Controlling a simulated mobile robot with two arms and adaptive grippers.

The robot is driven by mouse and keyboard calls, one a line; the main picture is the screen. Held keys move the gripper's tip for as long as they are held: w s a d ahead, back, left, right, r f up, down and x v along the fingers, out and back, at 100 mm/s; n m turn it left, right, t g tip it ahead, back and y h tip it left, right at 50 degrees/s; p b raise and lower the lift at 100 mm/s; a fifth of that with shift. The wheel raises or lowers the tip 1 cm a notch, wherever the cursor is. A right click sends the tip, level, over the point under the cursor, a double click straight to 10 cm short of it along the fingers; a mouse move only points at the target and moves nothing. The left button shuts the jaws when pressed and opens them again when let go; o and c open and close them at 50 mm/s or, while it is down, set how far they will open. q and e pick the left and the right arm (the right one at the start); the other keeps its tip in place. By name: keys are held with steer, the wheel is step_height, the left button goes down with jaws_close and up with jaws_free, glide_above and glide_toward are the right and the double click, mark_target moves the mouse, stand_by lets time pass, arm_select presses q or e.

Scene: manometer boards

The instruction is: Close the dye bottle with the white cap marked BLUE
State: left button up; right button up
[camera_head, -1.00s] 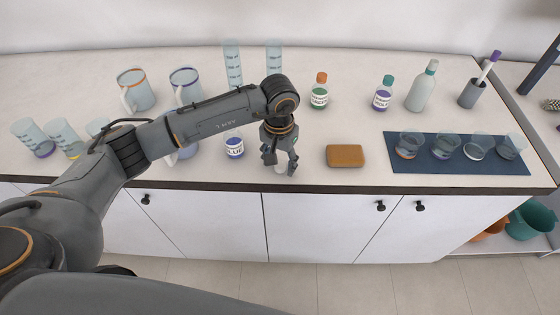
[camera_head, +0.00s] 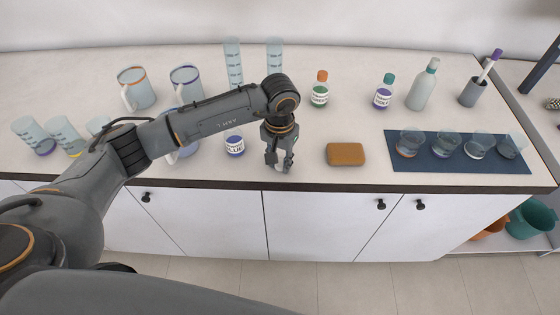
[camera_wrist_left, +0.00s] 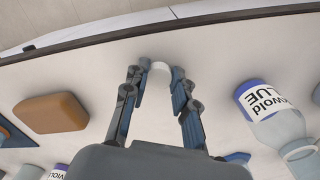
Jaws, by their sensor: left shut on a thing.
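My left gripper (camera_head: 279,163) points down at the counter's front edge, with its fingers closed around the white cap (camera_head: 280,168). In the left wrist view the gripper (camera_wrist_left: 158,80) has the pale cap (camera_wrist_left: 159,67) between its fingertips; no marking on it is readable. The bottle also shows at the right of the left wrist view (camera_wrist_left: 268,108). My right gripper is not in view.
A brown block (camera_head: 345,154) lies just right of the gripper. Orange-capped (camera_head: 320,90) and teal-capped (camera_head: 383,93) bottles stand farther back. Jugs (camera_head: 136,90) and measuring cylinders stand to the left and behind. A dark blue mat (camera_head: 400,162) with several glasses lies at the right.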

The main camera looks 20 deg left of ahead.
arm_select(q)
steer(key=shift+r+b, duration=0.45)
steer(key=shift+b, duration=0.05)
steer(key=s+d+r+b, duration=0.1)
steer(key=s+r+b, duration=0.5)
steer(key=s+r, duration=0.6)
steer(key=shift+s+d, duration=0.15)
steer(key=shift+s, duration=0.85)
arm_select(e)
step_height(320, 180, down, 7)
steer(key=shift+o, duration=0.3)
